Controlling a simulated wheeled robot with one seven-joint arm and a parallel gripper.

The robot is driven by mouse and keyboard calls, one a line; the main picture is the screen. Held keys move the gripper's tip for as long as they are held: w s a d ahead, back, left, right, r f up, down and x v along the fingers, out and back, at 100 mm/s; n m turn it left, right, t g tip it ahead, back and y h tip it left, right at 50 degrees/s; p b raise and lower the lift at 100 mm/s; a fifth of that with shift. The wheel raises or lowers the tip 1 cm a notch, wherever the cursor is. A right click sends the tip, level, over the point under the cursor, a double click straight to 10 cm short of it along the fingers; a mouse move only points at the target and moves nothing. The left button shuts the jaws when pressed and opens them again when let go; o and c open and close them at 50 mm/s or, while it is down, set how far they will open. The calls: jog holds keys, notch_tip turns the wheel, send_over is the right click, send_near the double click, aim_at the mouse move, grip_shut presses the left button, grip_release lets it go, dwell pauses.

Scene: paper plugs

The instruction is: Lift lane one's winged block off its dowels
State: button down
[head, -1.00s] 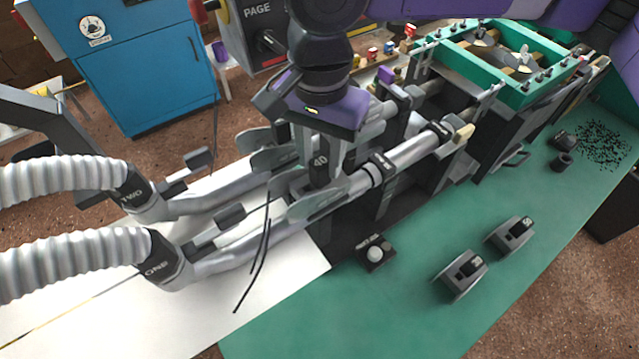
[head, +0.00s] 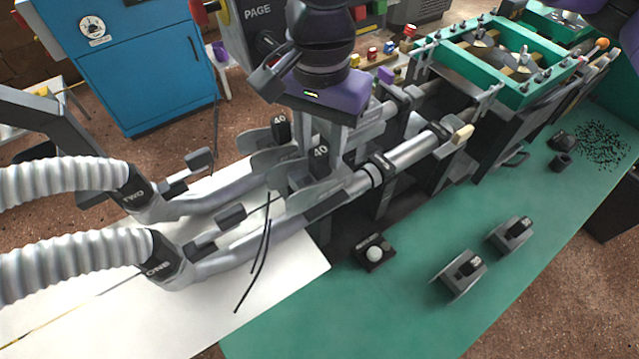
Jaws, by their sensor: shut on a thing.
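Lane one's winged block (head: 319,158), a dark block marked 40 with grey wings, is at the near tube, which carries the ONE label (head: 158,268). My gripper (head: 325,140) comes down from above and is shut on this block. The near wing (head: 305,200) hangs over the near tube's trough. Its dowels are hidden behind the block and wings, so I cannot tell whether it is fully clear of them. Lane two's winged block (head: 280,130), also marked 40, sits behind and left, close to my fingers.
Ribbed hoses (head: 60,262) run in from the left. Two spare blocks (head: 462,272) (head: 512,234) and a white-button box (head: 374,253) stand on the green bench top (head: 400,310). A green frame (head: 480,75) stands at upper right. The front bench is mostly clear.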

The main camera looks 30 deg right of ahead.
jog(key=shift+r, duration=0.35)
jog(key=shift+r, duration=1.45)
